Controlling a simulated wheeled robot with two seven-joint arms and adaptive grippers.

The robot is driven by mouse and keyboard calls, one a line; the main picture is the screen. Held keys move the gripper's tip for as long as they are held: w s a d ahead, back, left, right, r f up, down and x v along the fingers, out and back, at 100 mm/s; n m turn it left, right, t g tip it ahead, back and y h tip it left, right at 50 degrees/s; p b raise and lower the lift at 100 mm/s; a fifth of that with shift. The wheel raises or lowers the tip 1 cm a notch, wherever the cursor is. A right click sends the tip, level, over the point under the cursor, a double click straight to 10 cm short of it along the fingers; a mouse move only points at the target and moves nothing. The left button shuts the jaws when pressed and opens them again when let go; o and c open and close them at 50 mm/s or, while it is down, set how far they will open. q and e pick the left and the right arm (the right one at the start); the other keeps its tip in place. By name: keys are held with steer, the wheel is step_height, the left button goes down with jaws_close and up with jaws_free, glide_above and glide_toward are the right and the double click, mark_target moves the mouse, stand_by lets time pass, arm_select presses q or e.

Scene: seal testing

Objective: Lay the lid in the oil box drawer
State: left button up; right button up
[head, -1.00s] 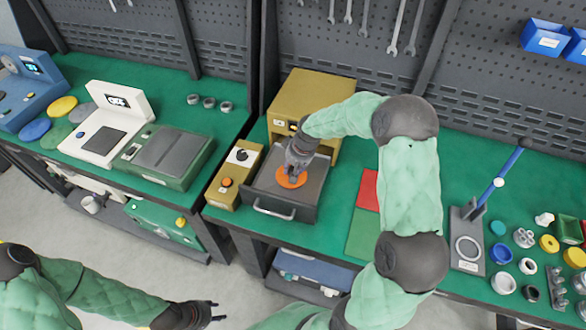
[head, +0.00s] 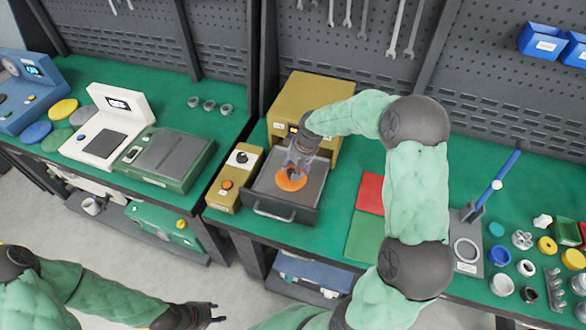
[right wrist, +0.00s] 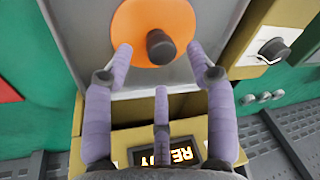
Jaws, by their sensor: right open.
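The lid is an orange disc with a dark knob (head: 291,182); it lies flat in the open drawer (head: 284,210) of the yellow oil box (head: 312,97). The right wrist view shows the lid (right wrist: 135,35) on the drawer's grey floor. My right gripper (head: 294,170) is over the drawer, partly hiding the lid. In the right wrist view its fingers (right wrist: 161,58) are spread apart on either side of the knob and do not touch it. My left gripper (head: 213,311) is open and empty at the lower left, away from the bench.
A yellow control box (head: 234,180) with an orange button stands left of the drawer. A red and green mat (head: 367,215) lies to its right. A stand with a blue lever (head: 497,180) and several small parts are farther right. A lit display shows on the oil box.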

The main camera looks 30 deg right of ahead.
steer(key=a+p+v, duration=0.1)
steer(key=v, duration=0.7)
steer(key=shift+d+r+p, duration=0.35)
steer(key=shift+d+r, duration=0.05)
steer(key=shift+d, duration=0.15)
steer(key=shift+s, duration=0.1)
stand_by(0.4)
